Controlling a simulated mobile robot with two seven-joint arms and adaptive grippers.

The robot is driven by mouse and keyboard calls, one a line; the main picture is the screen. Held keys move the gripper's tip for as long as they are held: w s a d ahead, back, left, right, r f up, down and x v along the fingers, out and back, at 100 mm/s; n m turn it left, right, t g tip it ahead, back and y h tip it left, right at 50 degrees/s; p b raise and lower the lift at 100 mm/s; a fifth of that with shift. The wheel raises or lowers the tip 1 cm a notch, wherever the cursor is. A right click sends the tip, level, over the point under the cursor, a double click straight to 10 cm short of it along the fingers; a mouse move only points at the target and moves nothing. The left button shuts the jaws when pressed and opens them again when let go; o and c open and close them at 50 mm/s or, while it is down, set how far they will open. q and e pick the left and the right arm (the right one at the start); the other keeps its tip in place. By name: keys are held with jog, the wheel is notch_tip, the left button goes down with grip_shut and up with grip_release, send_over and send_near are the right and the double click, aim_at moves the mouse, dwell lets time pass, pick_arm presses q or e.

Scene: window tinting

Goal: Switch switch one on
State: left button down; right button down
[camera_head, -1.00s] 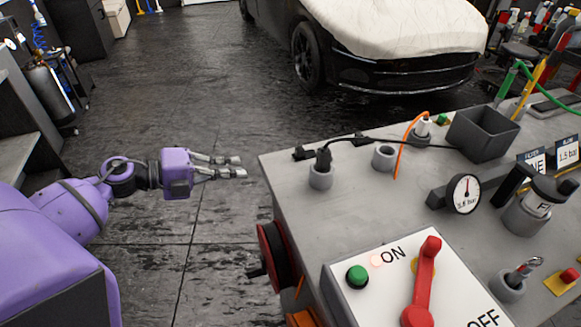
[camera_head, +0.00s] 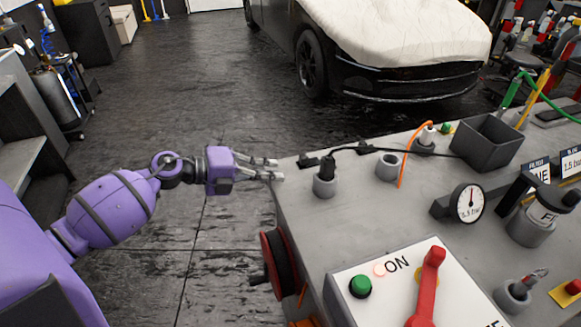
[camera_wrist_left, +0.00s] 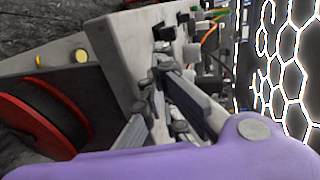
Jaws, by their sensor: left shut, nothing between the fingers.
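A white switch panel (camera_head: 345,285) marked ON lies on the grey bench top at the lower right of the head view. It carries a red lever (camera_head: 427,285), a green button (camera_head: 360,286) and a small pale red light (camera_head: 380,270). The lever's red knob end points up the picture, beside the word ON. I cannot tell which part is switch one. My left gripper (camera_head: 279,169) is shut and empty at the bench's left edge, well up-left of the panel. It also shows in the left wrist view (camera_wrist_left: 154,80). My right gripper is not in view.
The grey bench (camera_head: 330,220) holds a black plug in a grey socket (camera_head: 325,185), a grey cup (camera_head: 388,167), a dark open box (camera_head: 487,140) and a pressure gauge (camera_head: 468,203). A red reel (camera_head: 280,265) hangs on its left side. Open floor lies left of the bench.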

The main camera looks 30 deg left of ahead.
aim_at(303, 172)
pick_arm(q)
jog(key=x, duration=0.2)
jog(key=r+x, duration=0.1)
jog(key=x, duration=0.1)
jog(key=shift+w+d, duration=0.15)
jog(key=shift+w, duration=0.1)
jog(key=shift+w+d+f+p, duration=0.15)
jog(key=shift+w+d+p, duration=0.15)
jog(key=shift+w+d, duration=0.15)
jog(key=shift+w+d+p, duration=0.5)
jog(key=shift+w+d, duration=0.4)
jog(key=shift+w, duration=0.2)
jog(key=shift+w+d, duration=0.25)
jog(key=shift+w, duration=0.05)
jog(key=shift+s, duration=0.1)
jog(key=shift+a, duration=0.1)
